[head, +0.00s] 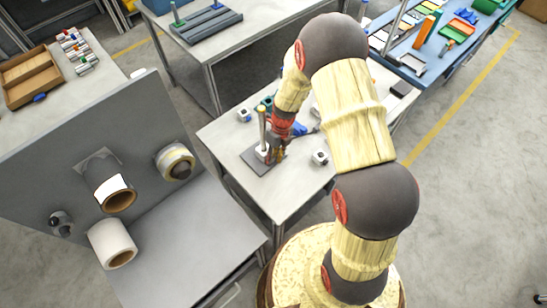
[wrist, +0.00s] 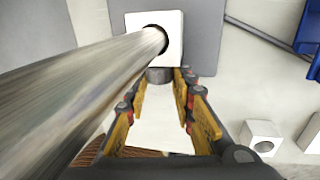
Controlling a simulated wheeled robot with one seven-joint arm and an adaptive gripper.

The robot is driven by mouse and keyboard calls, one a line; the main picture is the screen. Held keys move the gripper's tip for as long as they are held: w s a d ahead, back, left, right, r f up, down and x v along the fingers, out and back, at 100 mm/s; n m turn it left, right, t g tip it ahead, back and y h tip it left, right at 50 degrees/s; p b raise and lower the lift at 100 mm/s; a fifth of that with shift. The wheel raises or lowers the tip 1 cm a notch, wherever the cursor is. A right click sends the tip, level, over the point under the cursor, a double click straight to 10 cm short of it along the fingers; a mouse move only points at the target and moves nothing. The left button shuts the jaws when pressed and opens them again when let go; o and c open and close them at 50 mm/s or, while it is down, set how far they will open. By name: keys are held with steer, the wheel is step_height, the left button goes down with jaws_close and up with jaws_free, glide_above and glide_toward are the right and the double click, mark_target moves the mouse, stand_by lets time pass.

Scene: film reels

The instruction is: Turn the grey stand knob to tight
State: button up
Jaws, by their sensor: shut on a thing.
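The stand shows in the head view as an upright pole (head: 262,122) on a dark flat base (head: 253,165) on the middle table. In the wrist view the metal pole (wrist: 90,95) runs through a white block (wrist: 137,27). The grey stand knob (wrist: 160,75) sticks out of that block towards me, between my fingertips. My gripper (wrist: 161,86) is shut on the grey knob, its yellow fingers on either side. In the head view my gripper (head: 279,152) is just right of the pole. No tight mark is readable.
Small white blocks lie on the table (head: 225,130), one right of my gripper (head: 320,157), another at the left (head: 244,114). A blue object (wrist: 310,30) lies upper right in the wrist view. A grey panel with rolls (head: 60,150) stands at the left.

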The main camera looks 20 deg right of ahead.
jaws_close()
steer(key=shift+d+g+y, duration=0.15)
steer(key=shift+g+y, duration=0.15)
steer(key=shift+y, duration=0.5)
steer(key=o, duration=0.7)
jaws_free()
steer(key=shift+o, duration=0.5)
steer(key=v, duration=1.2)
